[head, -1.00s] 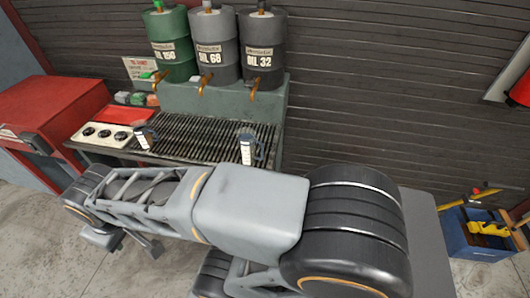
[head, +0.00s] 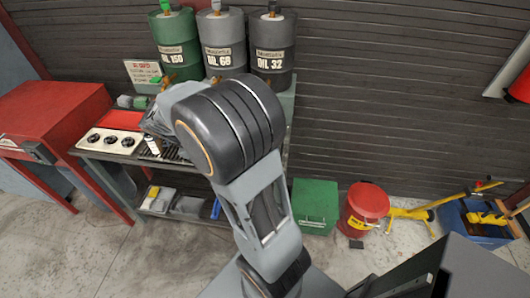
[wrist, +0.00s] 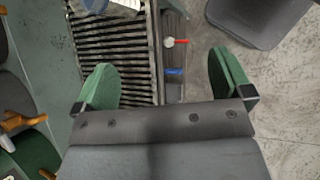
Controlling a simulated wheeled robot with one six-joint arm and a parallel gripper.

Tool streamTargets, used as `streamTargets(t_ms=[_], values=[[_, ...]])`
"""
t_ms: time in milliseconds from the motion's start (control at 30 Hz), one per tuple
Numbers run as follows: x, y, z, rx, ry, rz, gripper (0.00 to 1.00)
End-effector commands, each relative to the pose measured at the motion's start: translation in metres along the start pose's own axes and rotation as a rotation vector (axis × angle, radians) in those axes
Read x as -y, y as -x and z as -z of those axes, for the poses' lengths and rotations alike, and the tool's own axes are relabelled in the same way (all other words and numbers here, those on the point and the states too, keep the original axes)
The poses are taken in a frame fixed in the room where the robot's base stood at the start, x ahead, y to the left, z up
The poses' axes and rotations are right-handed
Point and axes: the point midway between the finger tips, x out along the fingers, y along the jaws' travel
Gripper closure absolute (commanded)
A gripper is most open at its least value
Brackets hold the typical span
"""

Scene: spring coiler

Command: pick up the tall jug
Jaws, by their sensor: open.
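My gripper is open and empty in the wrist view, its two green fingers wide apart (wrist: 165,72) above the front edge of the grated bench. A clear jug with a bluish rim (wrist: 100,6) is cut off by the top edge of the wrist view, beyond the fingers and apart from them. I cannot tell which jug it is. In the head view a pale jug (head: 153,148) shows on the left part of the grate, beside my arm. My arm covers the right part of the grate, where a larger jug stood in the earlier view. My gripper is not clear there.
The slatted grate (wrist: 115,45) lies under oil drums (head: 272,50) with brass taps. A red cabinet (head: 50,115) stands left. A green box (head: 315,203) and red bin (head: 365,208) stand right of the bench. Open floor lies in front.

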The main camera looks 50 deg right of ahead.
Motion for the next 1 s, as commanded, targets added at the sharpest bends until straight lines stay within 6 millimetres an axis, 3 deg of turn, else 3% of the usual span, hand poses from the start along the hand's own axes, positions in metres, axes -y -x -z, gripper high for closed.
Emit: streamTargets(t_ms=[100, 333, 533, 800, 1000], values=[[-0.035, -0.017, 0.006, 0.199, 0.137, -0.023, 0.02], [-0.075, -0.040, 0.016, 0.456, 0.312, -0.043, 0.02], [-0.089, -0.057, 0.014, 0.542, 0.365, -0.043, 0.02], [-0.096, -0.098, -0.009, 0.550, 0.372, -0.041, 0.02], [-0.099, -0.117, -0.020, 0.549, 0.371, -0.045, 0.02]])
